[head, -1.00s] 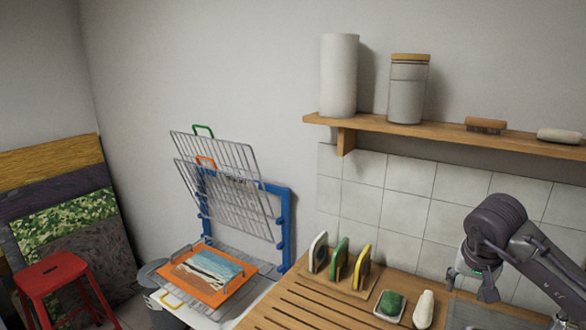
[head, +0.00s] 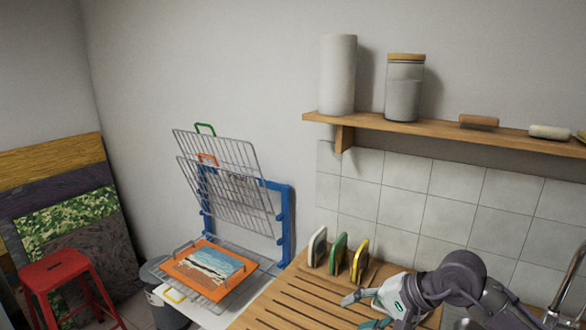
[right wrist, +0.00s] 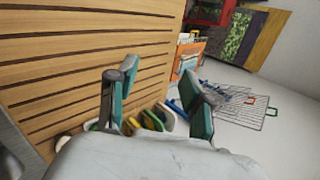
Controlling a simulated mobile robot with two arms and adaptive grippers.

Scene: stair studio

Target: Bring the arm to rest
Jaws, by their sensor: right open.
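My right gripper (head: 361,311) is low over the grooved wooden board (head: 290,300) in the head view, its fingers pointing left. It is open with nothing between its fingers. In the right wrist view its two teal-padded fingers (right wrist: 160,82) are spread apart, with the board (right wrist: 80,60) beyond them. I cannot tell whether a fingertip touches the board. My left gripper is in neither view.
Upright sponges (head: 338,255) stand just behind the right gripper. A tap (head: 568,285) is at the lower right. A blue drying rack (head: 286,225) holds an orange-framed print (head: 182,268) on the left. A wall shelf (head: 400,123) is above.

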